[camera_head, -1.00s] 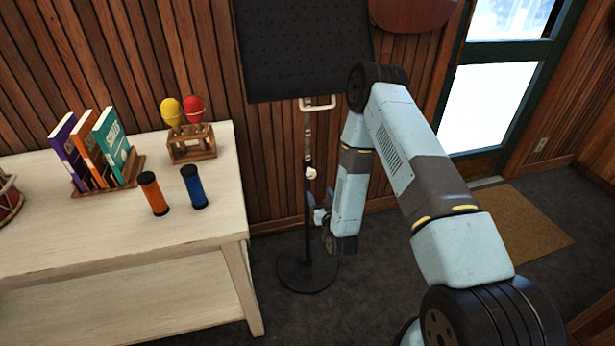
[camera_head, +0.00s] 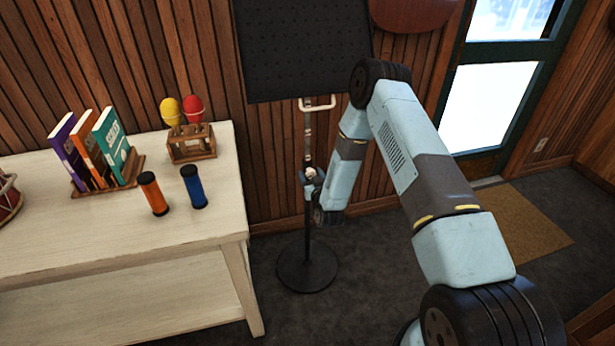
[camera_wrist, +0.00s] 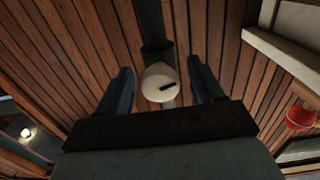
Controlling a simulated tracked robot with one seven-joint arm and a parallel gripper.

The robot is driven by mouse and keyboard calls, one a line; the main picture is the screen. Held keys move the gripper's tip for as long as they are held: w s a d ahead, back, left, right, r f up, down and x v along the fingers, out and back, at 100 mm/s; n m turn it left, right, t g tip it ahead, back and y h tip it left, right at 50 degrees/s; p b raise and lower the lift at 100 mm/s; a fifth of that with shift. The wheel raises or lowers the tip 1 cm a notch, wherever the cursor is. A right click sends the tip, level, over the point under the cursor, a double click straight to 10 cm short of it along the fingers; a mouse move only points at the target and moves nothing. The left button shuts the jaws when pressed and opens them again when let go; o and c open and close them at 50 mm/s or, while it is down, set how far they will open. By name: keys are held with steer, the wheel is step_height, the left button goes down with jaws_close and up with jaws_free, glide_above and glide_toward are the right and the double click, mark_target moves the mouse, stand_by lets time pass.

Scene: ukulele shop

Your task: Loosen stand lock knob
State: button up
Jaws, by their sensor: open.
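The stand lock knob (camera_wrist: 159,82) is a small off-white round knob with a dark mark on its face. In the wrist view it sits between the two fingers of my gripper (camera_wrist: 158,80), which are open with a gap on each side of it. In the head view the knob (camera_head: 310,173) shows at the pole, just above my gripper (camera_head: 309,182). The black stand (camera_head: 307,235) stands upright on a round base and carries a large dark panel (camera_head: 300,50) at its top. Whether the fingers touch the knob is not clear.
A pale table (camera_head: 90,240) at the left holds books (camera_head: 95,150), orange (camera_head: 153,193) and blue (camera_head: 193,187) cylinders, and maracas in a wooden rack (camera_head: 191,143). A wood-panelled wall is close behind the stand. Dark floor and a brown mat (camera_head: 520,225) lie to the right.

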steer(key=shift+c, duration=0.4)
steer(key=c, duration=1)
steer(key=shift+o, duration=0.2)
steer(key=shift+m, duration=0.9)
steer(key=o, duration=1)
steer(key=shift+o, duration=0.2)
steer(key=shift+s, duration=0.1)
steer(key=v, duration=1.3)
steer(key=shift+s, duration=0.3)
